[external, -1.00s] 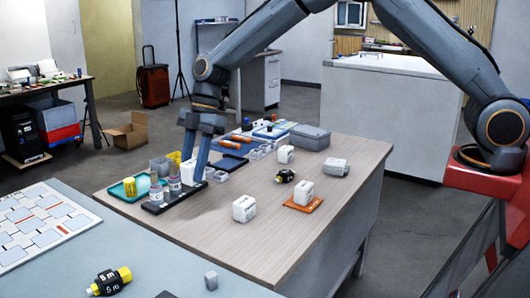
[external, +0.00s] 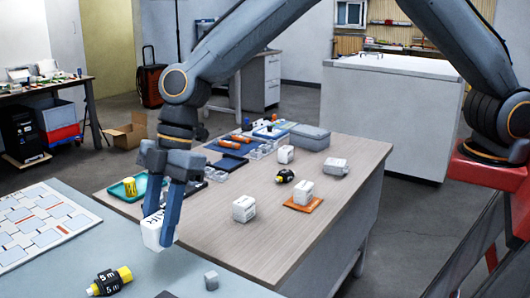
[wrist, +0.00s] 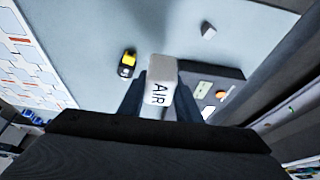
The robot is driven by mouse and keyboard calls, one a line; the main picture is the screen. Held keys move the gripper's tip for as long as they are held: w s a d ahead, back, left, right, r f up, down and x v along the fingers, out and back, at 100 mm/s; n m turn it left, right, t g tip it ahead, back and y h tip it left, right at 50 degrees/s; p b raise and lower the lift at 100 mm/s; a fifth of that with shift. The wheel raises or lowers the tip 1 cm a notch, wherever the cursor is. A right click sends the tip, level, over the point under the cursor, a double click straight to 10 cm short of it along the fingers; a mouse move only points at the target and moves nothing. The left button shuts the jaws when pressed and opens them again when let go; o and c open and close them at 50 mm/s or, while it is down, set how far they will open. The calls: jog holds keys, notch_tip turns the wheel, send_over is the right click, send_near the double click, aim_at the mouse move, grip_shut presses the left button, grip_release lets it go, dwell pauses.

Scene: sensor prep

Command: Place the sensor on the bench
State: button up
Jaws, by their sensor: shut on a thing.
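The sensor is a white block (external: 153,233) with dark lettering, which reads "AIR" in the wrist view (wrist: 160,82). My gripper (external: 162,222) is shut on it, with one finger on each side. The sensor hangs tilted in the external view, over the near edge of the wooden table and the blue-grey bench (external: 150,272). The bench also shows in the wrist view (wrist: 200,55). I cannot tell how high the sensor is above it.
Several white blocks stand on the wooden table (external: 255,190). The bench between tape and cube looks clear.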

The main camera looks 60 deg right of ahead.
notch_tip(320, 180, down, 10)
jog(key=shift+r+p, duration=0.2)
jog(key=shift+p, duration=1.05)
jog(key=shift+f, duration=0.1)
jog(key=shift+f, duration=0.15)
jog(key=o, duration=1.1)
jog(key=shift+d+r, duration=0.1)
jog(key=shift+r, duration=0.35)
jog(key=b+v, duration=0.3)
jog(key=v, duration=0.8)
jog(key=shift+d+r, duration=0.1)
jog(key=shift+r, duration=0.15)
jog(key=shift+d, duration=0.1)
